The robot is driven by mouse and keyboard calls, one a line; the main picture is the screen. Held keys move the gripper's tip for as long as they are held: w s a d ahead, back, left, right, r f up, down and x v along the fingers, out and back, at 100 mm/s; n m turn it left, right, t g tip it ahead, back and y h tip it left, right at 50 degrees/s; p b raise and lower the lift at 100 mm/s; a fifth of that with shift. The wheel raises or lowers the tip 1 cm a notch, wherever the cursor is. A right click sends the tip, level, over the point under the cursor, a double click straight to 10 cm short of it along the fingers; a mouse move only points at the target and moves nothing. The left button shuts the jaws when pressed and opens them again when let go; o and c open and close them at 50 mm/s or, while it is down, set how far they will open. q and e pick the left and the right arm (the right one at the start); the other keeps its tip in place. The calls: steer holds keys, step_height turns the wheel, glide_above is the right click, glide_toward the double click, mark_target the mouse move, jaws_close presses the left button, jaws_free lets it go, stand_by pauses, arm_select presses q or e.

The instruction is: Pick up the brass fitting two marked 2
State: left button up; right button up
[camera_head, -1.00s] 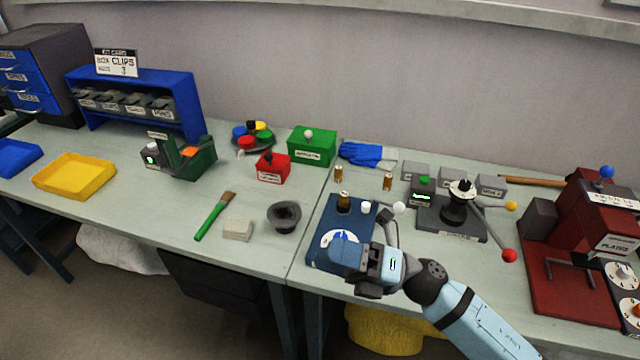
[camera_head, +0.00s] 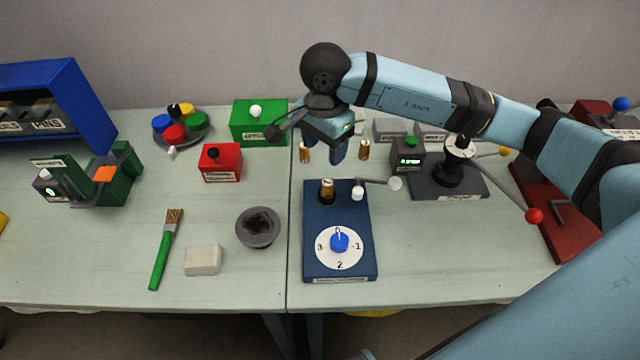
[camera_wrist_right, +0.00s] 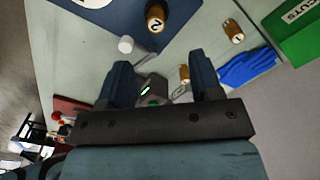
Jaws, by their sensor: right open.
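The brass fitting marked 2 (camera_head: 327,190) stands upright in a dark socket on the blue dial base (camera_head: 312,262). Its mark reads clearly in the right wrist view (camera_wrist_right: 156,17), at the top edge. My right gripper (camera_head: 325,148) is open and empty, behind the blue base and above the bench. In the wrist view its two fingers stand apart, with the marked fitting beyond them. Two other brass fittings stand on the bench at the back, one on the left (camera_head: 304,153) and one on the right (camera_head: 364,150). My left gripper is out of view.
A white knob on a lever (camera_head: 394,184) and a white peg (camera_head: 357,193) sit beside the fitting. A green box (camera_head: 256,127) is at the back left, and a dark press with a red-tipped handle (camera_head: 534,215) is on the right. The bench front right is clear.

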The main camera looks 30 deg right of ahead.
glide_above(328, 182)
steer(key=f, duration=0.5)
steer(key=shift+w+a, duration=0.15)
steer(key=shift+a, duration=0.2)
steer(key=shift+f, duration=0.35)
steer(key=f, duration=0.1)
steer(key=f+p, duration=0.1)
steer(key=f, duration=0.2)
steer(key=shift+s+d+f, duration=0.2)
steer(key=shift+d+f, duration=0.1)
steer(key=shift+f, duration=0.05)
steer(key=shift+f+p, duration=0.3)
steer(key=shift+f, duration=0.15)
steer(key=c, duration=1)
steer(key=shift+c, duration=0.4)
steer(key=shift+r, duration=0.15)
